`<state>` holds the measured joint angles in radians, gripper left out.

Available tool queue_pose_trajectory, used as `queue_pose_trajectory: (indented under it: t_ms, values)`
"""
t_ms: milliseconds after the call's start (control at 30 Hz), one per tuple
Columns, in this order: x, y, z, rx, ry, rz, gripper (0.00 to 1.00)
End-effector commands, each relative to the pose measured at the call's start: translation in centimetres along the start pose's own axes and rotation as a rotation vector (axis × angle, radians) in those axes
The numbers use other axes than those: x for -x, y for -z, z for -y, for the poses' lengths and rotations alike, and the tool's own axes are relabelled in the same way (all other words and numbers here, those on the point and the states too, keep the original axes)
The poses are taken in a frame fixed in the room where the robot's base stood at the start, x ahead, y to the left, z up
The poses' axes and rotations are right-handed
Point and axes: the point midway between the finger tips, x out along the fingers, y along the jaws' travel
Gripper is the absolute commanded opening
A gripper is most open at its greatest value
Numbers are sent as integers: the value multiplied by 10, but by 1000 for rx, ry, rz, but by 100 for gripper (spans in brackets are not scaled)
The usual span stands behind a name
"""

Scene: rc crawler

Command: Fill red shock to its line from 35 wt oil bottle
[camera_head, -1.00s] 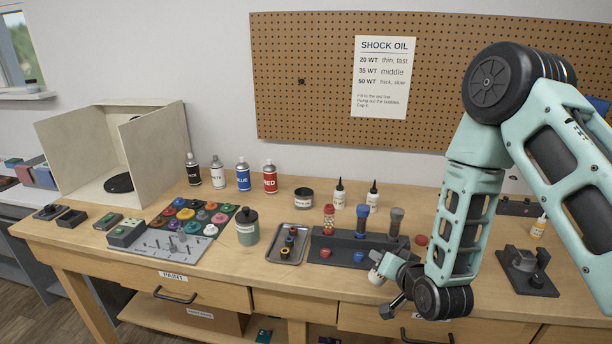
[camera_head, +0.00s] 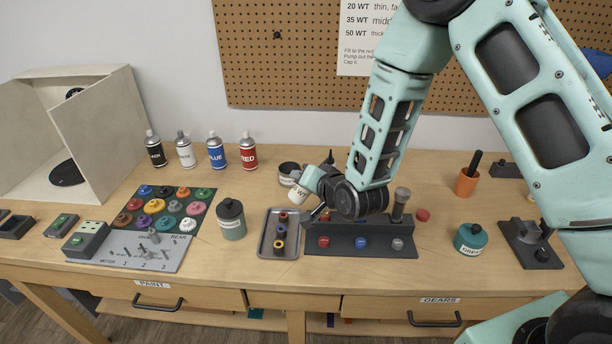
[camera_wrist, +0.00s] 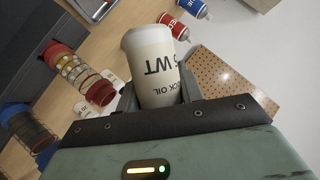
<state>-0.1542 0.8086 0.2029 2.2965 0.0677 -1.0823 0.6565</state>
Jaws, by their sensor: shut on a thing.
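My gripper (camera_head: 318,188) is shut on a white oil bottle (camera_wrist: 155,65), above the left part of the shock stand. Its label, partly visible and upside down in the wrist view, reads "5 WT" and "CK OIL"; the first digit is hidden. The bottle also shows tilted in the head view (camera_head: 298,193); its nozzle is hidden. The red shock (camera_wrist: 80,72) shows at the left of the wrist view, with red ends and a coil spring, apart from the bottle. In the head view my arm mostly hides it. Its fill level cannot be seen.
The dark shock stand (camera_head: 340,260) has red, blue and grey caps along its front. A grey shock (camera_head: 400,203) stands at its right. A parts tray (camera_head: 265,250) is left of it. A green jar (camera_head: 471,240) stands to the right, and paint cans (camera_head: 217,152) stand behind.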

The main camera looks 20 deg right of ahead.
Motion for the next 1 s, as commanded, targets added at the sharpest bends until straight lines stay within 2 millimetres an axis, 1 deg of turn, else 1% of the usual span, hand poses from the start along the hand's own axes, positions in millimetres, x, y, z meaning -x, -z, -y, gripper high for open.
queue_pose_trajectory:
  t_ms: [33,300,333,400,600,767,1000]
  values:
    - [-4,-6,-4,-52,17,14,13]
    - [-17,-35,-9,-386,158,101,13]
    - [-17,-35,-8,-424,174,110,13]
    - [-12,-27,1,-509,210,129,13]
    - [-5,-20,15,-692,289,180,13]
    - [-2,-19,20,-759,317,201,13]
    - [-2,-19,22,-771,323,205,13]
